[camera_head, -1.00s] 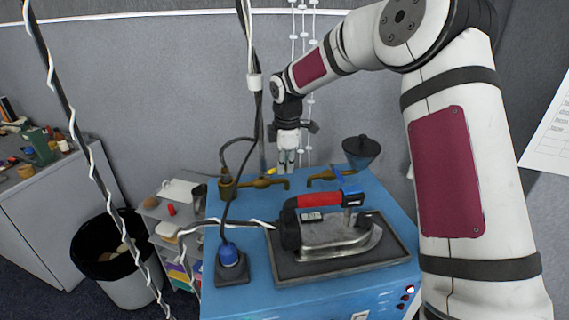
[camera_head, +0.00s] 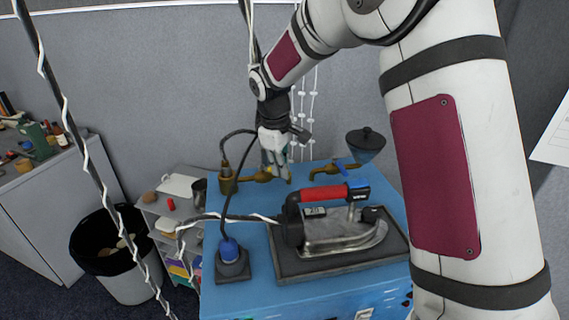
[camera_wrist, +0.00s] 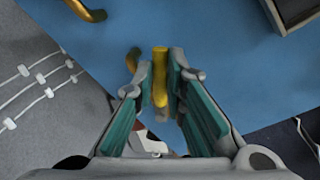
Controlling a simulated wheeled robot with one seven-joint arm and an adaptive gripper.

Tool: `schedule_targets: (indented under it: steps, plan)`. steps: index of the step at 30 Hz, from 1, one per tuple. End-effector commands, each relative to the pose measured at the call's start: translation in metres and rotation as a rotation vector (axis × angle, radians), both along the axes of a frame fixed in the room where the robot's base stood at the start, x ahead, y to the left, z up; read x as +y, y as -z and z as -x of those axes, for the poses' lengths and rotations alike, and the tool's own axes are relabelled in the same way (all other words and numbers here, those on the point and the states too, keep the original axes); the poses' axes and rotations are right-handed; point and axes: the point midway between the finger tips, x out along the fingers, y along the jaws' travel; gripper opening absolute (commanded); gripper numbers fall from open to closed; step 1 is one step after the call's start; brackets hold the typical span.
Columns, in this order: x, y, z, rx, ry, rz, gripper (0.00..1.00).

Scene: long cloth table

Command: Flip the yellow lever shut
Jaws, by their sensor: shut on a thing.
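The yellow lever (camera_wrist: 160,77) stands between the two finger pads in the wrist view. My gripper (camera_wrist: 161,62) is shut on it, with a pad at each side. In the head view my gripper (camera_head: 278,173) reaches down at the left brass tap (camera_head: 256,175), at the back of the blue bench top. Only a bit of yellow shows beside the fingers there. The fingers hide most of the lever and part of the tap.
An iron with a red handle (camera_head: 324,194) sits on a dark tray (camera_head: 290,271) in front. Cables hang at the left. The blue bench (camera_head: 225,300) has clear room at its front.

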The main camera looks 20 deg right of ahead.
Motion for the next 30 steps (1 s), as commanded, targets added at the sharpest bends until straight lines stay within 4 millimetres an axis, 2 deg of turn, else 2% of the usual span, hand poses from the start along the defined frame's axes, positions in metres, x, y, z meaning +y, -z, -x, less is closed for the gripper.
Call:
schedule_targets:
  steps: [18, 30]
  plan:
    - [0.035, 0.000, 0.014, -0.001, 0.568, 0.000, 0.00]
    - [0.050, 0.000, 0.015, -0.002, 0.801, -0.002, 0.00]
